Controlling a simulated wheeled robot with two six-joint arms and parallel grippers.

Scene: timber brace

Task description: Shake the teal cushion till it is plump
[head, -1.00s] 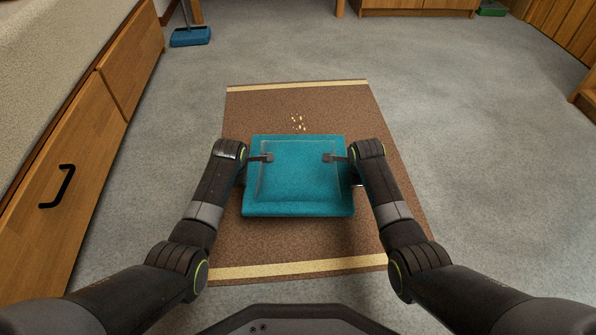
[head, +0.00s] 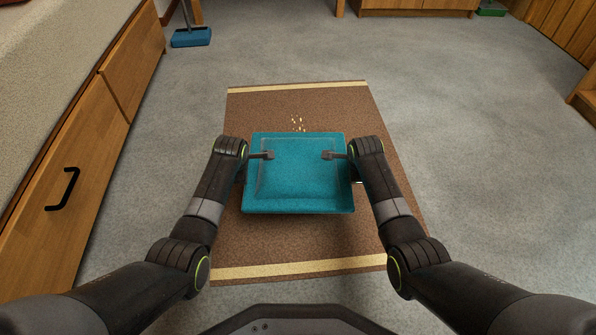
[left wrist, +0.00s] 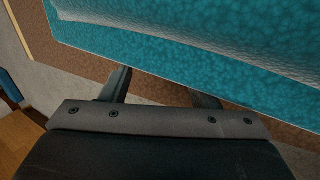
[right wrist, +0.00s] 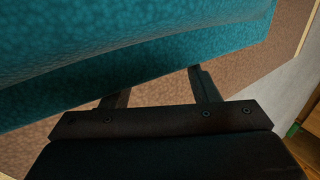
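The teal cushion (head: 300,176) is held up between my two arms, above the brown rug. Its middle bulges a little inside a flat border.
The brown rug (head: 300,237) with cream end bands lies below on grey carpet. Pale crumbs (head: 298,123) lie on it beyond the cushion. A wooden drawer unit (head: 65,190) stands at left. A blue dustpan (head: 191,37) is at the back left. The carpet at right is clear.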

